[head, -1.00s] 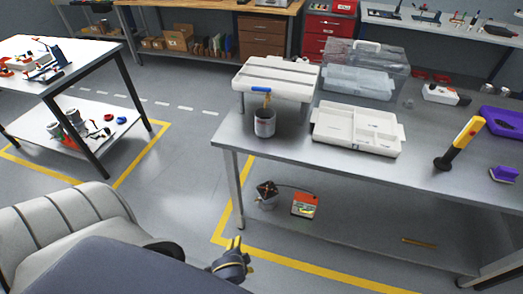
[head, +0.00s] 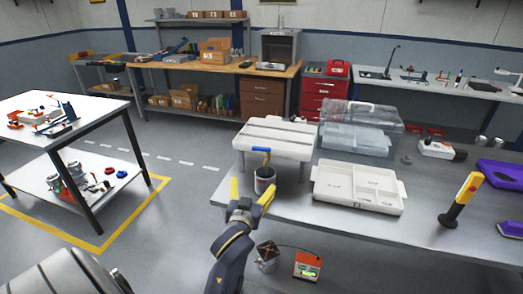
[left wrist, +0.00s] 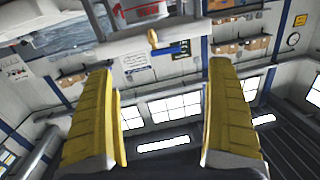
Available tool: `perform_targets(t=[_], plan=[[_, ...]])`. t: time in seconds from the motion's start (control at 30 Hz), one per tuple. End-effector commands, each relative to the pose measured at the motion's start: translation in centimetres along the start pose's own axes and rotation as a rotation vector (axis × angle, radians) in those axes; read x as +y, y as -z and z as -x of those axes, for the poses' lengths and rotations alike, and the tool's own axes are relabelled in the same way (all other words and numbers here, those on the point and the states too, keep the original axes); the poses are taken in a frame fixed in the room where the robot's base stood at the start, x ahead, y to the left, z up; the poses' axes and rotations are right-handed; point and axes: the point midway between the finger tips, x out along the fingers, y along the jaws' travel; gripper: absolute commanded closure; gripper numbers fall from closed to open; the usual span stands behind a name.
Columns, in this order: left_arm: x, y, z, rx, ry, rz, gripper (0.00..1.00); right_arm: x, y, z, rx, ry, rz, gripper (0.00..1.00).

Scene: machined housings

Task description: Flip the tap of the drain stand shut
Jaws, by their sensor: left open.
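The drain stand (head: 278,136) is a white ribbed tray on legs at the left end of the steel bench. Its tap, with a blue lever (head: 260,149) and a brass body, sits at the front edge, the lever lying sideways. In the left wrist view the blue lever (left wrist: 171,50) points right from the brass body, beyond the fingertips. A grey tin (head: 265,182) stands below the tap. My left gripper (head: 251,191), with yellow fingers, is open and empty in front of the tin, lower than the tap. It also shows in the left wrist view (left wrist: 160,78). My right gripper is out of view.
A white compartment tray (head: 358,187) lies right of the tin, with a clear lidded box (head: 357,140) behind it. A yellow-and-black handled tool (head: 461,199) stands farther right. Below the bench are a small pot (head: 267,257) and an orange box (head: 307,266).

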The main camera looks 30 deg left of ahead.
Motion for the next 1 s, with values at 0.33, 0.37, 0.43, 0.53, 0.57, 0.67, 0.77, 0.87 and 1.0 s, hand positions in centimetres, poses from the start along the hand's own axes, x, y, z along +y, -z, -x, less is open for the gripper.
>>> perform_targets(t=[0.33, 0.37, 0.43, 0.53, 0.57, 0.67, 0.77, 0.87, 1.0], plan=[[-0.6, 3.2, -2.4, 0.087, 0.021, 0.105, 0.11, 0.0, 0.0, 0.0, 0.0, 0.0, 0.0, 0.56], [-0.7, 3.2, -2.7, 0.087, 0.021, 0.105, 0.11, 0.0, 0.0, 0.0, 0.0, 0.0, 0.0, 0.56], [-0.7, 3.3, -3.7, 0.086, 0.021, 0.104, 0.11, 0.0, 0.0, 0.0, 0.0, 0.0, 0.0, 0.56], [-0.7, 3.4, -5.4, 0.086, 0.02, 0.103, 0.11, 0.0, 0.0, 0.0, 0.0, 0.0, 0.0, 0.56], [-0.7, 3.5, -5.9, 0.087, 0.02, 0.104, 0.11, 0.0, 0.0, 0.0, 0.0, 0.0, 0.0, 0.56], [-0.8, 3.6, -7.8, 0.086, 0.02, 0.103, 0.11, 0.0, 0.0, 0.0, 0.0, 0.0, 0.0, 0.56], [-0.8, 3.8, -9.6, 0.086, 0.021, 0.102, 0.11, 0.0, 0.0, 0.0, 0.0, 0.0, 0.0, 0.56], [-0.8, 3.9, -11.4, 0.085, 0.021, 0.102, 0.11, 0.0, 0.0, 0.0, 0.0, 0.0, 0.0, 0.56], [-0.9, 4.1, -13.8, 0.085, 0.02, 0.103, 0.11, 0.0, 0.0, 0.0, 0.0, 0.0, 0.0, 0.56]])
